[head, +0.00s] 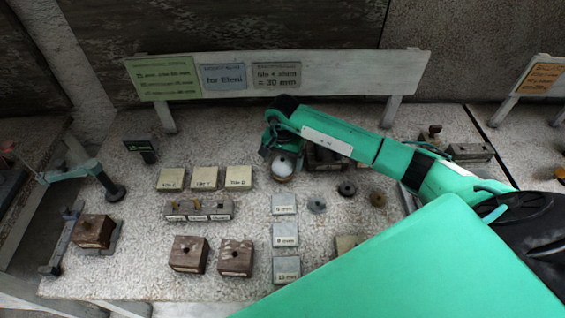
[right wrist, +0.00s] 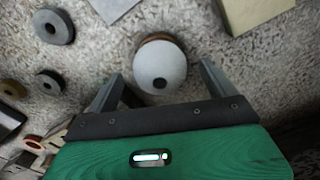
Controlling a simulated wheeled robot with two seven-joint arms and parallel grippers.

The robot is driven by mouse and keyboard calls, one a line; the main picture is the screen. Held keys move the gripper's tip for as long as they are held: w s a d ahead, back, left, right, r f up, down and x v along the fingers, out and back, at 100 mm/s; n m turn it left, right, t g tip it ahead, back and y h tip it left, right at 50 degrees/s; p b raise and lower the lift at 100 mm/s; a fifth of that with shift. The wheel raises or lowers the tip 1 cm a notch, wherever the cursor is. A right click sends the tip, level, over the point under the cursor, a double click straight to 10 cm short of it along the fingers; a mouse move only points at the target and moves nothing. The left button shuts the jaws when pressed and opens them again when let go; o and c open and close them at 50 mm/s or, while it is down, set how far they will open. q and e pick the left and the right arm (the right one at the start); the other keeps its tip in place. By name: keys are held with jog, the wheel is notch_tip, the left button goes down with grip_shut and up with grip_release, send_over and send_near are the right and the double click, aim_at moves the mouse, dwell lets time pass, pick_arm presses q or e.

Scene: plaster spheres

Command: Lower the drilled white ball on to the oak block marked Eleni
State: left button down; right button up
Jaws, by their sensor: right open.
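The white ball (head: 282,166) rests on a small brownish ring or seat on the bench, below my right gripper (head: 283,152). In the right wrist view the ball (right wrist: 160,62) shows a dark drilled hole facing the camera. My right gripper (right wrist: 160,92) is open, one finger on each side of the ball's near part, with gaps to it. Three brown wooden blocks with holes on top stand at the left: one on a grey stand (head: 93,231), one in front (head: 188,254) and one beside that (head: 236,258). Their labels are too small to read. My left gripper is out of view.
Three cream tiles (head: 205,178) stand behind a grey holder (head: 198,210). Three pale plates marked in mm (head: 285,235) run down the middle. Several dark and brass discs (head: 347,189) lie right of the ball. A signboard (head: 290,75) spans the back. A teal-armed stand (head: 75,172) is at left.

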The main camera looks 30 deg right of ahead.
jog(key=shift+f, duration=1.2)
jog(key=c, duration=1.2)
jog(key=shift+r, duration=0.1)
